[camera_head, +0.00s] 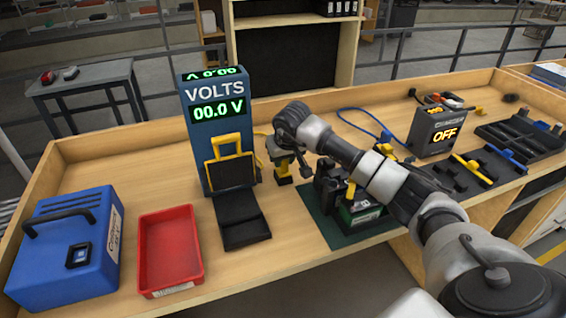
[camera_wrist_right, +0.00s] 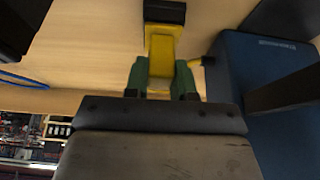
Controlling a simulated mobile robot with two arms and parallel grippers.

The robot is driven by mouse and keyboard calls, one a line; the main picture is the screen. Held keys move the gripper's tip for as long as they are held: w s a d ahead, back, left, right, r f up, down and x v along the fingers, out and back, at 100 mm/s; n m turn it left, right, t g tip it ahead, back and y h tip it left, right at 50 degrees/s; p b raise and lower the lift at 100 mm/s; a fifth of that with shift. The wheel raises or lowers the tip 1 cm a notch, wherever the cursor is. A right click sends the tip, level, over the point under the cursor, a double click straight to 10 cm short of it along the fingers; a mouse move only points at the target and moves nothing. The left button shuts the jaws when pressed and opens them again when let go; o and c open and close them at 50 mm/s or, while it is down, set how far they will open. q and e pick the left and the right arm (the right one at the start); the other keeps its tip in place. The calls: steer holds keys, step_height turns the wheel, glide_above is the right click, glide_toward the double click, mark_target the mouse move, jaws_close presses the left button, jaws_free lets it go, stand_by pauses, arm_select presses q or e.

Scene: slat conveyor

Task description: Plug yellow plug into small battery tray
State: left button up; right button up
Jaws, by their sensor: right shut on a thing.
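The yellow plug (camera_head: 281,174) hangs below my right gripper (camera_head: 284,156), in front of and to the right of the blue volts meter. In the right wrist view the yellow plug (camera_wrist_right: 162,48) sits between the two green fingers of the right gripper (camera_wrist_right: 161,75), which is shut on it. Its black end (camera_wrist_right: 165,12) points away from the gripper. A yellow lead runs from it toward the blue meter. A small black tray (camera_head: 242,220) lies in front of the meter; I cannot tell whether it is the small battery tray. My left gripper is not in view.
The volts meter (camera_head: 215,115) reads 00.0. A battery (camera_head: 362,212) stands on a green mat (camera_head: 325,229), partly behind my right arm. A red bin (camera_head: 170,247) and blue case (camera_head: 68,245) stand at left. A charger (camera_head: 437,130) showing OFF and black trays (camera_head: 473,172) are at right.

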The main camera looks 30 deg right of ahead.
step_height(320, 180, up, 10)
steer(key=shift+f+b, duration=0.15)
steer(key=shift+b, duration=0.9)
steer(key=shift+r+p, duration=1.75)
steer(key=shift+r, duration=0.45)
steer(key=shift+r, duration=0.15)
